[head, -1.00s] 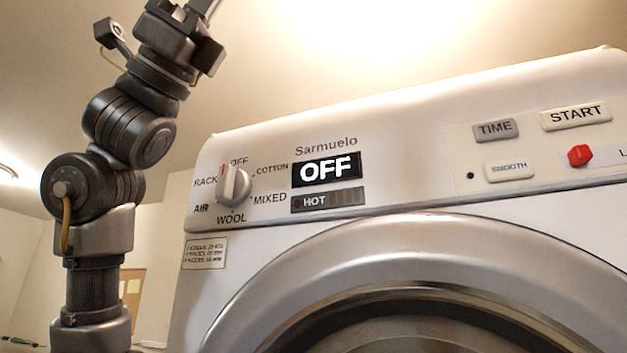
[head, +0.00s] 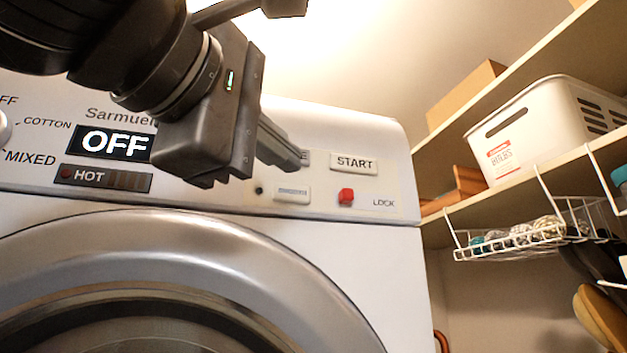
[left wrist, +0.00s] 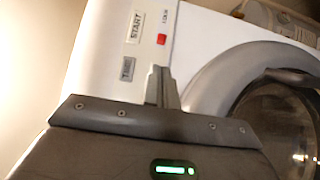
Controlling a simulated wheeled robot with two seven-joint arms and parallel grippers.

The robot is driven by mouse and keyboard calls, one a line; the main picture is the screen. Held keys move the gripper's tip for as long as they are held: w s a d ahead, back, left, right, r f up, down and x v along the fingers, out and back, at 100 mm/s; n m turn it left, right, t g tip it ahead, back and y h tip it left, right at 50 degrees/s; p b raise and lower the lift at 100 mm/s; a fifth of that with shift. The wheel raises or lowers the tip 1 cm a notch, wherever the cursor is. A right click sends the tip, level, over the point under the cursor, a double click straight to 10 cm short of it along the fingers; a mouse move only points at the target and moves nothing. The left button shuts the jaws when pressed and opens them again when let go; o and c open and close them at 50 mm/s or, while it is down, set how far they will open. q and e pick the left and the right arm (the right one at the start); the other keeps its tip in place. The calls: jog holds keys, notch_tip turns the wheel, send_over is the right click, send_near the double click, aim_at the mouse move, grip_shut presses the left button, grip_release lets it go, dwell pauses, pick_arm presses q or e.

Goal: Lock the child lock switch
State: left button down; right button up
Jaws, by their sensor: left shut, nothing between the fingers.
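The child lock switch is a small red knob (head: 346,196) on the washer's white control panel (head: 395,172), just left of the word LOCK. It also shows in the left wrist view (left wrist: 161,39), beyond my fingertips. The washer (head: 400,270) fills the lower left of the head view. My left gripper (head: 292,160) comes in from the upper left in front of the panel. Its fingers are shut and empty, with the tips short of the red knob, up and to its left. In the left wrist view, the shut fingers (left wrist: 158,82) point toward the panel. My right gripper is not in view.
The START button (head: 354,163) is above the red knob, and a smaller button (head: 291,194) is to its left. Right of the washer are shelves with a white bin (head: 535,125) and a hanging wire basket (head: 520,240). The space before the panel's right end is clear.

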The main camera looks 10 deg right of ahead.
aim_at(339, 197)
pick_arm(q)
jog(key=p+x, duration=0.4)
jog(key=x, duration=0.5)
jog(key=shift+r, duration=0.1)
jog(key=shift+w+d+p, duration=0.2)
jog(key=shift+w+p, duration=0.15)
jog(key=shift+w, duration=0.05)
jog(key=shift+d, duration=0.1)
